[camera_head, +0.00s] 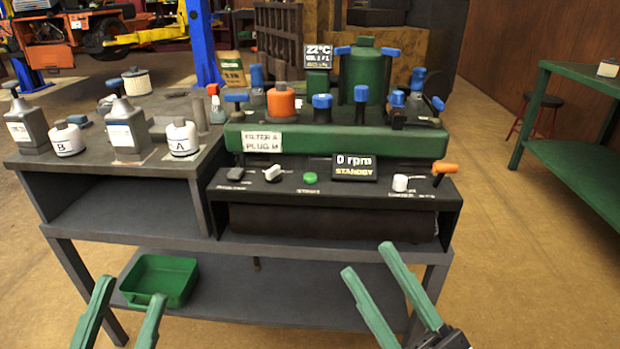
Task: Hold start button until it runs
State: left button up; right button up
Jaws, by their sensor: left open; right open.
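The green start button (310,178) sits on the front of the black control panel (260,187), above a small label. The display (354,167) to its right reads "0 rpm STANDBY". My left gripper (130,285) is open and empty at the lower left, in front of the bench and well away from the button. My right gripper (367,258) is open and empty at the lower right, in front of the bench and below the panel. Neither gripper touches anything.
A white knob (273,172), another white knob (400,182) and an orange-handled lever (445,168) flank the button. Above stands a green machine (330,140) with blue knobs. Bottles (182,138) stand on the left bench. A green tray (160,281) lies on the lower shelf.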

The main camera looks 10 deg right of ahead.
grip_shut()
dwell(1.2)
